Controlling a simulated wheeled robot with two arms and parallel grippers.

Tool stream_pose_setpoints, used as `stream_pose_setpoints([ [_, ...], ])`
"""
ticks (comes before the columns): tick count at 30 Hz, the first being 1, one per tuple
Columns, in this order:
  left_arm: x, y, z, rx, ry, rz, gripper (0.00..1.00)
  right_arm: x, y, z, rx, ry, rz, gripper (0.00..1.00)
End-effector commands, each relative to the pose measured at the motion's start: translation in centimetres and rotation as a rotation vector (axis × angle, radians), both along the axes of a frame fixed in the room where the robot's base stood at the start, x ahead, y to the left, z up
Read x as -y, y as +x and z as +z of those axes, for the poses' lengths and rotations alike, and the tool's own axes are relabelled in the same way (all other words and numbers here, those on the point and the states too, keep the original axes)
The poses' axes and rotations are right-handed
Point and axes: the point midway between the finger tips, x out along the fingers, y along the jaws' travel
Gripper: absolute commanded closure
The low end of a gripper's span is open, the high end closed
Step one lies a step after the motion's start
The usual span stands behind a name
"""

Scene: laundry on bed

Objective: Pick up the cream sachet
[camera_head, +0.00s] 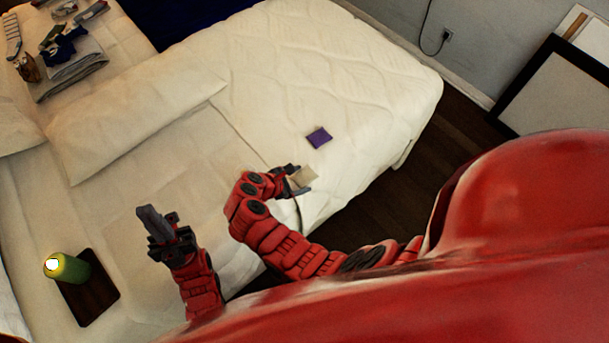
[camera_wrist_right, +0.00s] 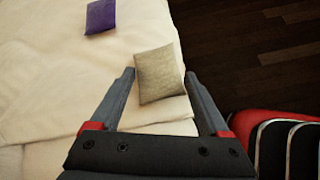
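The cream sachet (camera_wrist_right: 160,72) is a small, square, padded cloth bag near the edge of the bed. In the right wrist view it is between the tips of my right gripper (camera_wrist_right: 160,76), which is open with a finger on each side; I cannot tell whether they touch it. In the head view the cream sachet (camera_head: 303,177) is partly hidden by my right gripper (camera_head: 299,180). My left gripper (camera_head: 148,212) is apart to the left, over the bed, with its fingers close together and nothing visible in them.
A purple sachet (camera_head: 319,137) lies on the white bedding (camera_head: 330,75), beyond the cream one. A green cylinder (camera_head: 70,267) is on a dark board (camera_head: 95,300) at lower left. A pillow (camera_head: 135,120) and folded clothes (camera_head: 75,65) lie further back. Dark wooden floor (camera_head: 440,150) borders the bed.

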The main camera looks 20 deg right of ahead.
Motion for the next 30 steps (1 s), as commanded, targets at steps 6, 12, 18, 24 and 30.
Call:
stream_pose_setpoints([
  [6, 0.0, 0.0, 0.0, 0.0, 0.0, 0.0, 1.0, 0.0, 0.0, -0.1, -0.001, 0.001, 0.0, 0.63],
  [12, 0.0, 0.0, 0.0, 0.0, 0.0, 0.0, 1.0, 0.0, -0.1, -0.1, -0.002, 0.001, 0.0, 0.99],
  [18, 0.0, 0.0, 0.0, 0.0, 0.0, 0.0, 1.0, 0.0, -0.1, -0.2, -0.004, 0.002, 0.0, 1.0],
  [24, 0.0, 0.0, -0.1, 0.0, 0.0, 0.0, 1.0, -0.1, 0.0, 0.3, -0.001, 0.003, 0.0, 1.0],
  [30, 0.0, 0.0, -0.3, 0.0, 0.0, 0.0, 1.0, -0.1, 0.0, 2.0, 0.001, 0.001, 0.0, 1.0],
])
